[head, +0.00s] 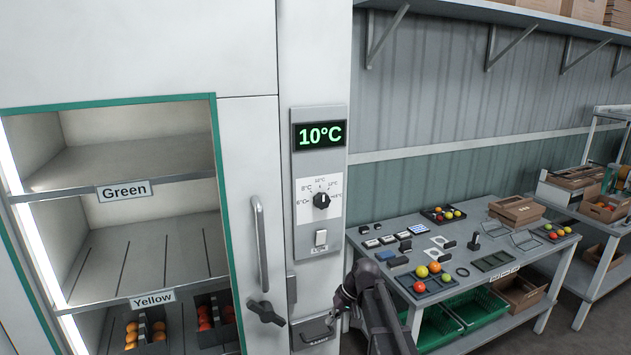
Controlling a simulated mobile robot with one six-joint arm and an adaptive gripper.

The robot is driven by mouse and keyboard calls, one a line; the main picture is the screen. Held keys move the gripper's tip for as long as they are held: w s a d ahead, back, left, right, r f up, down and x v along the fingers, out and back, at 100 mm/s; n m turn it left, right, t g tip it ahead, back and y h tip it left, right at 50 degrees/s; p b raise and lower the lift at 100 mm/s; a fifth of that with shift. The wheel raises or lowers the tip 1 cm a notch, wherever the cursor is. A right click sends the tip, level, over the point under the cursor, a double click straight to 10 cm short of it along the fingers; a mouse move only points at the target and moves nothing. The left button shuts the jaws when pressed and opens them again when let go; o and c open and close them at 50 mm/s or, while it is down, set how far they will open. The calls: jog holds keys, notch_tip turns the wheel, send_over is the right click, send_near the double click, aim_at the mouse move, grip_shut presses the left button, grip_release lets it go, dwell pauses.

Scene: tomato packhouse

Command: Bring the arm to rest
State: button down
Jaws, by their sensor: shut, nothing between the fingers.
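My arm rises from the bottom of the head view, right of the cold cabinet (242,135). My gripper (337,312) is at its upper left end, shut and empty. It appears close to a small dark-grey tray or handle (314,331) low on the cabinet's front; I cannot tell whether they touch. The fingertips are small and partly hard to make out.
The cabinet has a display reading 10°C (319,135), a dial (321,201), a switch (321,238) and a door handle (260,245). Shelves read Green and Yellow. A workbench (410,320) with tomatoes, trays and tools stands right, green crates (478,308) beneath.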

jog(key=s+d+f+m+h, duration=0.1)
jog(key=s+d+h, duration=0.1)
jog(key=s+d, duration=0.4)
jog(key=s+d+f+m+h, duration=0.1)
jog(key=s+d+h, duration=0.2)
jog(key=s+d, duration=0.3)
jog(key=s, duration=0.5)
jog(key=shift+s+d+m, duration=0.2)
jog(key=shift+d+m, duration=0.05)
jog(key=shift+m, duration=0.05)
